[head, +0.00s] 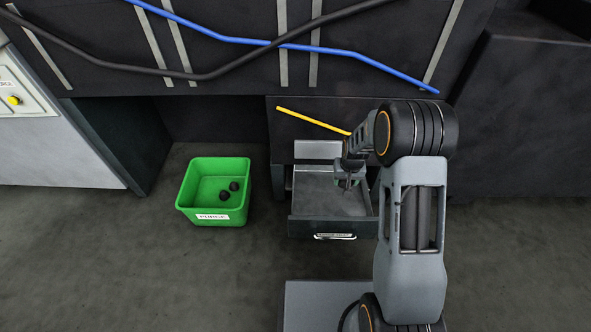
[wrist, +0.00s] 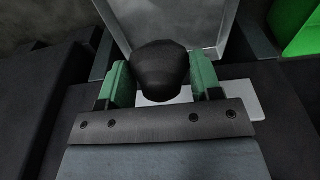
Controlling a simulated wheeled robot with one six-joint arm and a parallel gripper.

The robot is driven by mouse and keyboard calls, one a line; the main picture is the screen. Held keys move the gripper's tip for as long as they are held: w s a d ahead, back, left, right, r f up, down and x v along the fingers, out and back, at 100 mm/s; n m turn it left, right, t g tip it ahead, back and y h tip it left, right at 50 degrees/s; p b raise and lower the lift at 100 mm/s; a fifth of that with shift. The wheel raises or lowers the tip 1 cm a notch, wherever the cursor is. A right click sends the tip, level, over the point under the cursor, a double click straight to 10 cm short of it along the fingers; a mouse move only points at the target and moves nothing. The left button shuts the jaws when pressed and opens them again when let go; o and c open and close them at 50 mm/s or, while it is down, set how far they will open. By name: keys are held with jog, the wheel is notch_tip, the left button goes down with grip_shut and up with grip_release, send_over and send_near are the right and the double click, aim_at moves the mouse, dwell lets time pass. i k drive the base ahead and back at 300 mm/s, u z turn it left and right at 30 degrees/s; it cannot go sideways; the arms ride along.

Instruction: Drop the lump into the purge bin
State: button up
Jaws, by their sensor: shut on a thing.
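My gripper (wrist: 162,80) is shut on a dark, rounded lump (wrist: 160,68), held between two green fingers in the wrist view. In the head view my gripper (head: 348,182) is over the open grey drawer, and the lump cannot be told apart there. The green purge bin (head: 187,195) stands on the floor to the left of the drawer, with a white label on its front. Two small dark lumps (head: 229,190) lie inside it. Part of the bin also shows at the upper right of the wrist view (wrist: 298,28).
The open drawer (head: 305,228) has a labelled front and sits under a dark machine body (head: 225,70). A blue cable (head: 240,40), a black cable and a yellow strip (head: 310,121) run above. Clear floor lies in front of the bin. A pale cabinet (head: 50,150) stands at left.

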aim_at(238, 206)
jog(key=u, duration=2.45)
jog(key=i, duration=1.9)
jog(key=z, duration=2.05)
